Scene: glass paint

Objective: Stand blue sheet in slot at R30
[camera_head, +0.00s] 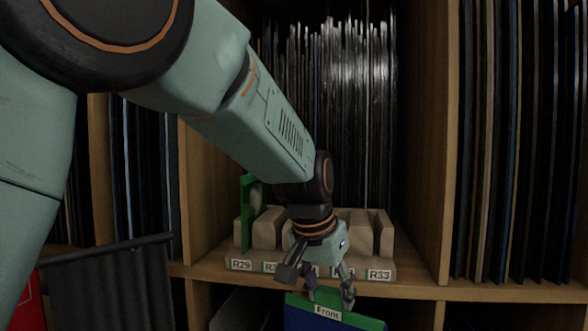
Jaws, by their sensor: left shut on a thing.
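My left gripper (330,295) is shut on the top edge of a blue sheet (332,322). The sheet has a green upper edge band with a white "Front" label, and its lower part runs out of the picture. The sheet hangs below and in front of a pale slotted rack (268,232). The rack's front labels read R29 at left and R33 at right. The label beside R29 shows only "R3", and the middle labels are partly hidden by my gripper. The slot at R30 is partly in view. My right gripper is not in view.
A green sheet (246,215) stands in the rack's left end. The rack sits on a wooden shelf (420,290) between upright dividers (430,150). Tightly packed thin sheets (355,100) stand behind it. A dark ribbed panel (105,285) and a red item (30,305) are at lower left.

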